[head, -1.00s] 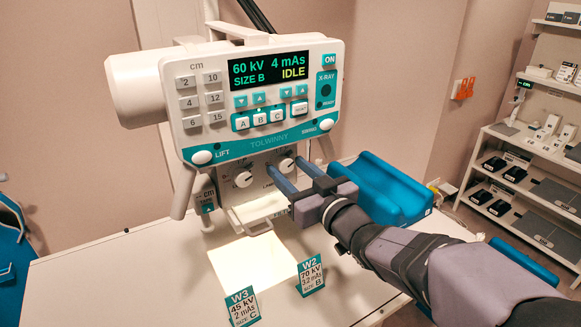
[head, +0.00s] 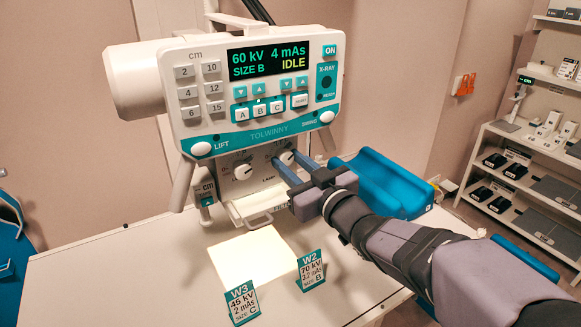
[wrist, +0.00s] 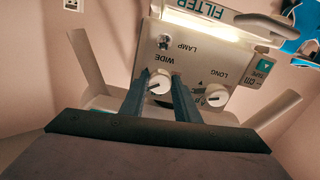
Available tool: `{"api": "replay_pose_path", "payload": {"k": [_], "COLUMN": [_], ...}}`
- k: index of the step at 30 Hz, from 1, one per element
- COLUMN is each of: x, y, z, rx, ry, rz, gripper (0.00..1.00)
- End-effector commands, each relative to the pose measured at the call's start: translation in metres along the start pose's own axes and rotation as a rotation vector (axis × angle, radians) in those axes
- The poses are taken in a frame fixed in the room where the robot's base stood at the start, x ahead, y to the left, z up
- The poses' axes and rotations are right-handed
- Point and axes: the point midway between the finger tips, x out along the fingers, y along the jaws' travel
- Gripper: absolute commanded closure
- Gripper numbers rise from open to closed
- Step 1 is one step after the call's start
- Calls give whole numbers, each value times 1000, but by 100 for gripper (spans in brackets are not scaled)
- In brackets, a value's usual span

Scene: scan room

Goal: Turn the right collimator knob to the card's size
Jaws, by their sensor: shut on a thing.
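The right collimator knob (head: 286,157) is a small white round knob on the front panel under the console. In the wrist view it is the knob (wrist: 158,83) by the word WIDE, with a dark pointer mark. My gripper (head: 283,161) is shut on it, one blue finger on each side; the fingers (wrist: 159,88) also show in the wrist view. Card W2 (head: 311,270) reads 70 kV, 3.2 mAs, size B. Card W3 (head: 241,303) reads 45 kV, 2 mAs, size C. Both stand on the table. The knob's scale is partly hidden.
The left knob (head: 243,172), marked LONG in the wrist view, is close beside my fingers. The console display (head: 269,62) reads 60 kV, 4 mAs, size B, IDLE. A handle bar (head: 257,218) lies below. A lit patch (head: 252,257) and blue cradle (head: 378,188) are on the table.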

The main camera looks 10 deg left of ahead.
Motion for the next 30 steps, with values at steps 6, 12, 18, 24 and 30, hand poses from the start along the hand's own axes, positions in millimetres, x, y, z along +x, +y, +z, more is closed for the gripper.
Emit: {"api": "replay_pose_path", "payload": {"k": [6, 12, 18, 24, 30], "x": [0, 0, 0, 0, 0], "y": [0, 0, 1, 1, 1], "z": [4, 3, 2, 1, 0], "rx": [-150, -281, -373, -413, -419], "ry": [2, 2, 1, 0, -1], "rz": [0, 1, 1, 0, -1], "gripper": [94, 94, 94, 94, 94]}}
